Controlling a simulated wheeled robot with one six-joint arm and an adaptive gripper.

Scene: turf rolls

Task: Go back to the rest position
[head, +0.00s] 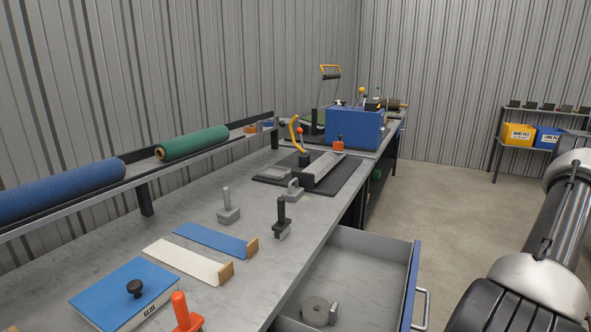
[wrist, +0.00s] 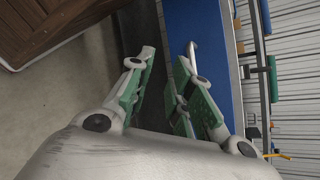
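My gripper (wrist: 165,65) shows in the wrist view, with green pads on both fingers. A clear gap lies between the fingers, with floor showing through it, and nothing is held. The blue drawer front (wrist: 202,25) is beyond the right finger. Its pale handle (wrist: 193,52) shows close to that fingertip; I cannot tell whether they touch. In the head view the drawer (head: 350,272) stands open below the workbench, with a grey roll (head: 315,311) inside it. My arm is at the right edge there, and its gripper is out of that view.
The workbench (head: 190,222) holds a blue box marked GLUE (head: 112,292), blue and white strips, several hand tools and a blue case (head: 354,129). Turf rolls lie on a rail at left. A shelf (head: 545,108) with bins stands at right. The floor (head: 450,200) between is clear.

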